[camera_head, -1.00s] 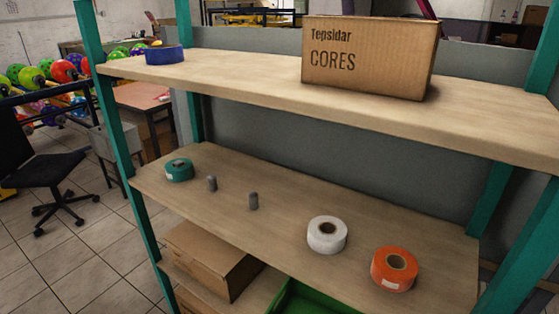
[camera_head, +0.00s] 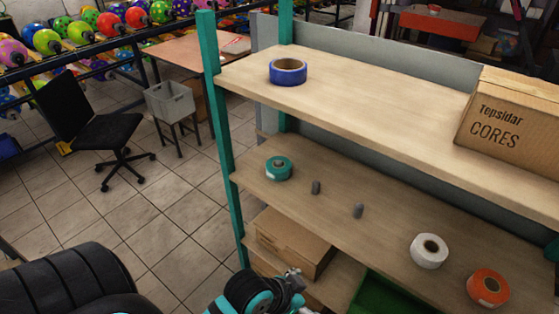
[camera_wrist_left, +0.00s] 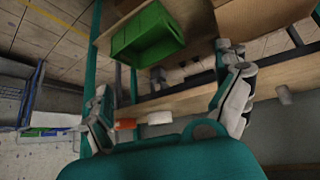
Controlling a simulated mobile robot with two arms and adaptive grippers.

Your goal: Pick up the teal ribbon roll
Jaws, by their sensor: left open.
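The teal ribbon roll (camera_head: 279,168) lies flat near the left end of the middle shelf (camera_head: 330,215) in the head view. My left gripper (camera_head: 290,283) shows in part at the bottom edge, lower than the roll and apart from it; its fingertips are hard to make out there. In the left wrist view my left gripper (camera_wrist_left: 168,100) has its two fingers spread wide, with nothing held between them. I cannot make out the teal roll in that view. My right gripper is not in view.
Two grey pegs (camera_head: 316,187) stand right of the teal roll. A white roll (camera_head: 429,251) and an orange roll (camera_head: 488,287) lie farther right. The upper shelf (camera_head: 380,110) overhangs, with a blue roll (camera_head: 287,72) and a cardboard box (camera_head: 510,120). A green crate (camera_wrist_left: 148,33) sits below.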

